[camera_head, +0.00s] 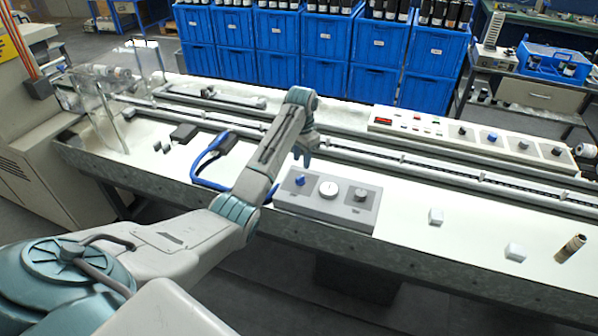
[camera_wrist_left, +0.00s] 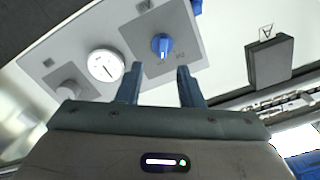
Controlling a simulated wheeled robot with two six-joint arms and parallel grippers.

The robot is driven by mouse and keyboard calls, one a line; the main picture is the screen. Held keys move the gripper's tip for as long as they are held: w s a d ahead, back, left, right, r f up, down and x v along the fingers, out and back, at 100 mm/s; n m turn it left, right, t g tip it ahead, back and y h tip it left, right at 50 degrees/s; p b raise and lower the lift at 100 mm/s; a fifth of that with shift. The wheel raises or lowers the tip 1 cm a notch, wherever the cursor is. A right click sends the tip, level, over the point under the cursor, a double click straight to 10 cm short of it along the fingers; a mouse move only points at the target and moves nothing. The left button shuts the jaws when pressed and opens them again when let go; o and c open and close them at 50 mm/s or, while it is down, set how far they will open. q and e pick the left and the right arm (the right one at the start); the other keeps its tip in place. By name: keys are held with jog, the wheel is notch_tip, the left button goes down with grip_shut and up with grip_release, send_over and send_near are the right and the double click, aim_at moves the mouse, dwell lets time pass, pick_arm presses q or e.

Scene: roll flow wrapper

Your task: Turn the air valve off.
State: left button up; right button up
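The air valve is most likely the blue knob (camera_head: 299,181) at the left end of a grey panel (camera_head: 345,215) on the front of the white bench. In the left wrist view the blue knob (camera_wrist_left: 162,44) has a pale mark on its face, and small labels sit beside it that I cannot read. My left gripper (camera_head: 302,160) is above the knob. In the left wrist view its two fingers (camera_wrist_left: 158,84) are spread apart with nothing between them, and the knob shows beyond them, apparently not touched. My right gripper is not in view.
The panel also carries a white dial gauge (camera_head: 328,189) and a grey knob (camera_head: 360,195). White blocks (camera_head: 436,216) and a tilted roll (camera_head: 570,248) stand to the right. A rail runs behind.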

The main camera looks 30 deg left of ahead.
aim_at(300, 177)
pick_arm(q)
jog(key=f, duration=0.4)
jog(key=f+p, duration=0.1)
jog(key=f, duration=0.1)
jog(key=shift+a, duration=0.3)
jog(key=shift+d+f, duration=0.1)
jog(key=shift+f, duration=0.6)
grip_shut()
